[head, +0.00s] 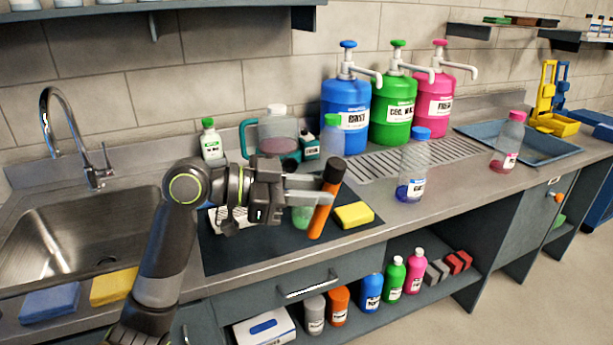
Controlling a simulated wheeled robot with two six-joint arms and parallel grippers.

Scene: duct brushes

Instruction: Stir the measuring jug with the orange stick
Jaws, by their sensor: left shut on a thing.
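My left gripper (310,190) is shut on the orange stick (321,213), which has a dark upper end and stands slightly tilted. The stick is over the dark mat (225,252) on the counter; I cannot tell whether its lower end touches the mat. The measuring jug (278,130) is a clear vessel with a teal handle and some dark reddish liquid. It stands behind my left gripper, apart from the stick, and its lower part is hidden by my gripper. My right gripper is not in view.
A yellow sponge (353,215) lies right of the stick. A clear blue-capped bottle (413,168) stands further right. Blue, green and pink pump containers (345,115) stand behind a drain grate (385,163). A sink (85,240) is at the left.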

